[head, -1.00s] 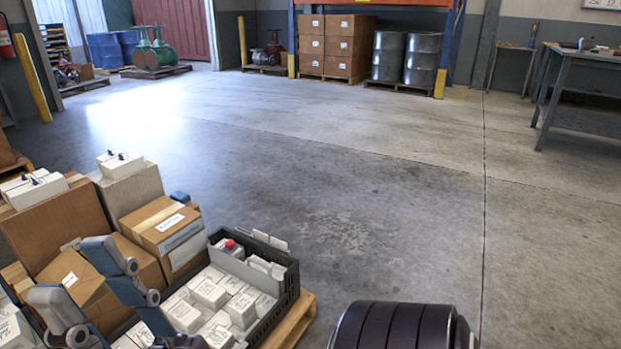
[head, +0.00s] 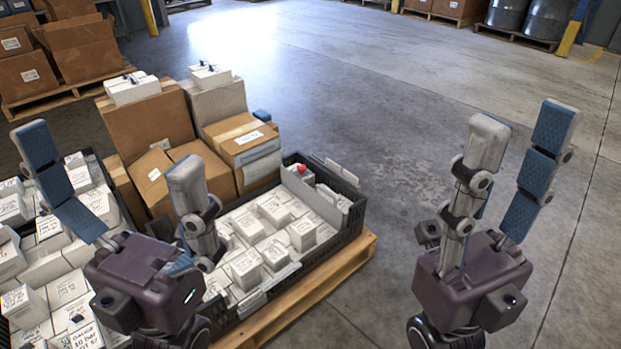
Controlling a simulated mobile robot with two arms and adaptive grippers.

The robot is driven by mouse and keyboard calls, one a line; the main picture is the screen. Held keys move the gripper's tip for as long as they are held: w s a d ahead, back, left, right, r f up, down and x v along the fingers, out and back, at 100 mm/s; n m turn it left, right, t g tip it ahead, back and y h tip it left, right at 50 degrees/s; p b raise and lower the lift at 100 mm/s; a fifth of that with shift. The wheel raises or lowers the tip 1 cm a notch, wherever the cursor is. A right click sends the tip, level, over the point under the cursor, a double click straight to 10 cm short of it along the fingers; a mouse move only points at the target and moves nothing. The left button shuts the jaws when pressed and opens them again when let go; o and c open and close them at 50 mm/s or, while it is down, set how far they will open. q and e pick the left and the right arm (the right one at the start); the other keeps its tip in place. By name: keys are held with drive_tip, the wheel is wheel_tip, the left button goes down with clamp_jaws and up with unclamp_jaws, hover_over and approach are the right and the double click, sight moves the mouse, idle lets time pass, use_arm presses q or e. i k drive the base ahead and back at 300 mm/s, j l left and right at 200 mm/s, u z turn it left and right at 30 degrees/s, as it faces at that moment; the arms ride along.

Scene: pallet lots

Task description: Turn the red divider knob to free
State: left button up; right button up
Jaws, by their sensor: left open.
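The small red divider knob (head: 302,168) sits at the far end of the black crate (head: 352,212), on top of a grey divider panel (head: 318,192). Which setting the knob points to is too small to tell. My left gripper (head: 108,150) is open and empty, its fingers spread wide, to the left of the knob and in front of the cartons. My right gripper (head: 522,118) has its fingers apart with nothing between them, over the floor to the right of the crate. Neither gripper touches the knob.
The crate holds several white boxes (head: 302,234) and stands on a wooden pallet (head: 325,283). Brown cartons (head: 150,118) stand behind it. Another group of white boxes (head: 50,232) lies at the left, partly hidden by my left gripper. The floor (head: 400,130) beyond is clear.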

sight(301, 168)
drive_tip(key=u, duration=0.35)
drive_tip(key=i+l+u, duration=0.3)
drive_tip(key=l+u, duration=0.3)
drive_tip(key=i+l+u, duration=0.3)
drive_tip(key=i+l, duration=0.1)
drive_tip(key=l, duration=0.85)
drive_tip(key=i+l+u, duration=0.1)
drive_tip(key=l, duration=0.4)
drive_tip(key=i, duration=0.05)
